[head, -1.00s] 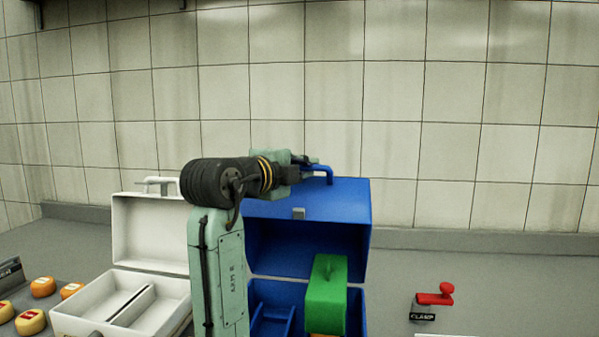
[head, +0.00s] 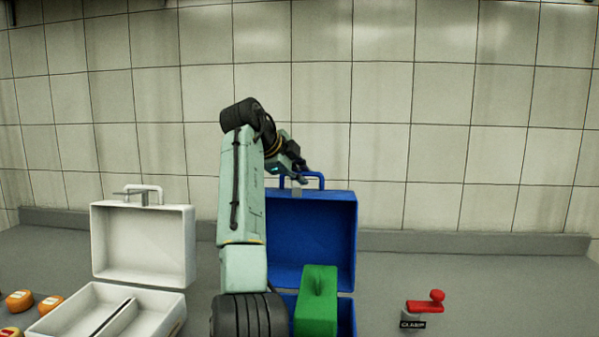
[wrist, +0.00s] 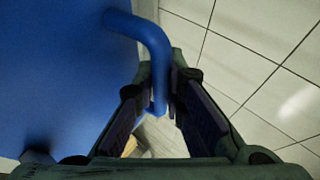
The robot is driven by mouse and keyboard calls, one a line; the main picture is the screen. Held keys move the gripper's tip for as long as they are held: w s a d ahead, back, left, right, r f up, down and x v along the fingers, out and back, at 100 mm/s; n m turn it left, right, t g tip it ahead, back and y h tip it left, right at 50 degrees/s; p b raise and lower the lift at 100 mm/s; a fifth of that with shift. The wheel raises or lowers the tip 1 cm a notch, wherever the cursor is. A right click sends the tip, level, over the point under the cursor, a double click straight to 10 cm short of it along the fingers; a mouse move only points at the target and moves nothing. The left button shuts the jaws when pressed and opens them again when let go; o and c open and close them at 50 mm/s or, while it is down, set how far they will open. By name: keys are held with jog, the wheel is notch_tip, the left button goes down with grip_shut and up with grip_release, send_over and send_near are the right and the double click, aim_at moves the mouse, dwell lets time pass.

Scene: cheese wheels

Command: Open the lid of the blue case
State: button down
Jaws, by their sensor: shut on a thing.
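The blue case (head: 347,318) stands on the counter with its lid (head: 325,230) raised to about upright. The lid's blue handle (head: 318,176) is at its top edge. My gripper (head: 302,180) is at the top of the lid, by the handle. In the wrist view, the bent blue handle (wrist: 157,55) passes between the two fingers of my gripper (wrist: 160,105), which are shut on it. The blue lid surface (wrist: 60,70) fills the left of that view. My arm hides the left side of the case.
A green block (head: 316,305) is at the blue case's interior. A tiled wall stands behind.

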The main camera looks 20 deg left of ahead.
jog(key=shift+w+a+f, duration=0.1)
jog(key=shift+w+f, duration=0.25)
jog(key=shift+w, duration=0.05)
jog(key=c, duration=1.7)
grip_release()
jog(key=shift+o, duration=0.2)
jog(key=v, duration=1.2)
jog(key=shift+w+r, duration=0.15)
jog(key=shift+r, duration=0.05)
